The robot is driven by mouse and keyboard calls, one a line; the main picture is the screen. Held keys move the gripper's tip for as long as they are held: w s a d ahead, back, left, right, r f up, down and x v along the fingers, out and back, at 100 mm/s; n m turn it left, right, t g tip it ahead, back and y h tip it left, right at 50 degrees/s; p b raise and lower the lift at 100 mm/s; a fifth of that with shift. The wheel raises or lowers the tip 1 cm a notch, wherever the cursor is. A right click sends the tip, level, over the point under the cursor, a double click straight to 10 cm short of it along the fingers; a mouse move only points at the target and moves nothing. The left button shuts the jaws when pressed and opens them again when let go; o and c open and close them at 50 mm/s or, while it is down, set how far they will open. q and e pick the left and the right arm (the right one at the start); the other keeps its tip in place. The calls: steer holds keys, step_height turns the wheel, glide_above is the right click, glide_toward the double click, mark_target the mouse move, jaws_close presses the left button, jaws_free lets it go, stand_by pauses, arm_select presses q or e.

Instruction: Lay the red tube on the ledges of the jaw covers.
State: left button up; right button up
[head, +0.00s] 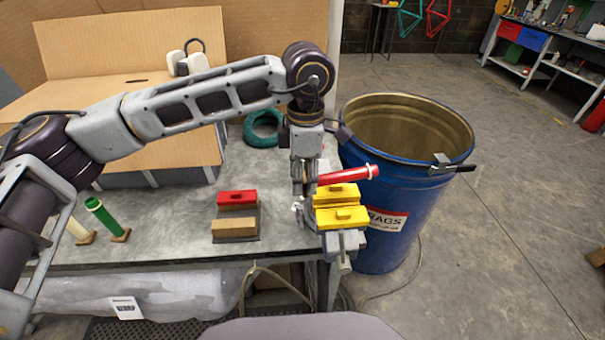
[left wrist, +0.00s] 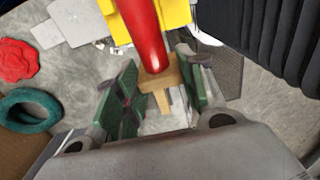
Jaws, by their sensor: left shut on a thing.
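The red tube (head: 345,175) sticks out to the right from my left gripper (head: 305,188), close above the yellow jaw covers (head: 340,193), its right end slightly higher. A pale ring shows near that end. In the left wrist view the red tube (left wrist: 143,38) ends in a wooden piece (left wrist: 160,80) between the green-padded fingers of my left gripper (left wrist: 160,95), which is shut on it. The jaw covers (left wrist: 172,14) show behind the tube. I cannot tell whether the tube touches their ledges. My right gripper is not in view.
A blue barrel (head: 390,225) with a bracket on its rim stands right of the bench. On the bench are a red block (head: 237,197), a wooden block (head: 233,228), a green tube (head: 103,216) on a foot and a teal ring (head: 263,128). The bench middle is mostly clear.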

arm_select(q)
steer(key=shift+d+f, duration=0.2)
steer(key=shift+f, duration=0.35)
steer(key=shift+d+f+y+b, duration=0.2)
steer(key=shift+f+y+b, duration=0.2)
steer(key=shift+f+b, duration=0.3)
steer(key=shift+d+f+y+b, duration=0.15)
steer(key=shift+f+b, duration=0.05)
steer(key=shift+f, duration=0.3)
steer(key=shift+d+f+y+b, duration=0.1)
steer(key=shift+f+y+b, duration=0.1)
steer(key=shift+f, duration=0.25)
steer(key=shift+d+f, duration=0.15)
steer(key=shift+f, duration=0.2)
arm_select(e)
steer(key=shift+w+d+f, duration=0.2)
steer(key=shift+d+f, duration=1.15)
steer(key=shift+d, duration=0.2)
arm_select(q)
steer(key=shift+b, duration=0.3)
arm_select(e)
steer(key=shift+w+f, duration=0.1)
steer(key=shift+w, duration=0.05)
arm_select(q)
steer(key=shift+b, duration=0.35)
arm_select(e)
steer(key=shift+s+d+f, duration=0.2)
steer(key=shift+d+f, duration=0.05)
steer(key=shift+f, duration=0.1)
